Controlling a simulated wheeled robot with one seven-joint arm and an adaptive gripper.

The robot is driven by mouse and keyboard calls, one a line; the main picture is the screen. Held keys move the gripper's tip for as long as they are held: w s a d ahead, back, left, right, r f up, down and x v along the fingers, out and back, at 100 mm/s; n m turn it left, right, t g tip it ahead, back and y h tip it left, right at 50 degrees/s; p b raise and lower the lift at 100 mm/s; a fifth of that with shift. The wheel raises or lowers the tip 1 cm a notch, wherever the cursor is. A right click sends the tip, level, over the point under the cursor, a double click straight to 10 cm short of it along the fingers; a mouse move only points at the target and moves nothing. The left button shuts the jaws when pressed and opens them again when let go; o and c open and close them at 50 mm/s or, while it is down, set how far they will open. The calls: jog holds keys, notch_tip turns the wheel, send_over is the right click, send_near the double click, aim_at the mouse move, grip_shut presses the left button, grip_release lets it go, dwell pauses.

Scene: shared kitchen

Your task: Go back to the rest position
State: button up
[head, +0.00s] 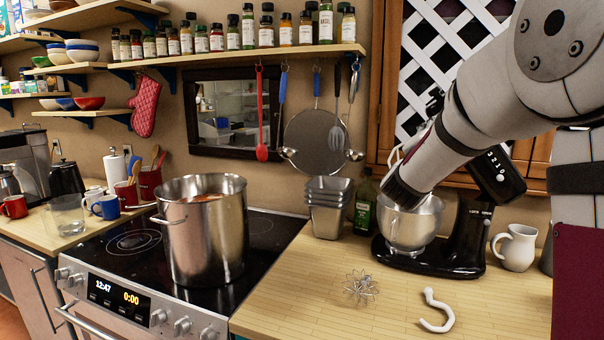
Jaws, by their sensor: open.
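My pale arm comes in from the upper right and slants down to the left. Its dark-banded lower end is in front of the stand mixer, over the steel mixing bowl (410,226) in the picture. The fingers of my gripper cannot be made out; the arm hides what is behind it. Nothing held can be seen. The black stand mixer (463,238) stands at the back of the right counter, partly covered by my arm. I cannot tell whether the arm touches the mixer or its bowl.
A large steel pot (205,240) stands on the stove (120,262). A wire whisk (361,288) and white hook (437,311) lie on the right counter (300,296). Stacked tins (327,210), a green bottle (365,207) and a white pitcher (516,249) stand near the mixer. The counter's front left is clear.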

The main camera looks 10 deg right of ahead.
jog(key=a+f+n+t+y, duration=0.1)
jog(key=a+n+t+y, duration=0.2)
jog(key=a+n+y, duration=0.8)
jog(key=s+a+f+n+g+y, duration=0.1)
jog(key=s+a+f+g+y, duration=0.1)
jog(key=s+a+f, duration=0.3)
jog(key=s+a+f+n+g+y, duration=0.1)
jog(key=s+a+n+y, duration=0.15)
jog(key=a, duration=0.45)
jog(key=s+a+f+n+g, duration=0.1)
jog(key=s+f, duration=0.3)
jog(key=s, duration=0.4)
jog(key=s+a+f+n+g, duration=0.2)
jog(key=s+f+n+g, duration=0.1)
jog(key=s, duration=0.6)
jog(key=s+a+f+n+g, duration=0.1)
jog(key=s+f+g, duration=0.3)
jog(key=s, duration=0.5)
jog(key=shift+s+a+f+n+y, duration=0.25)
jog(key=shift+a+f+n+y, duration=0.15)
jog(key=shift+f, duration=0.25)
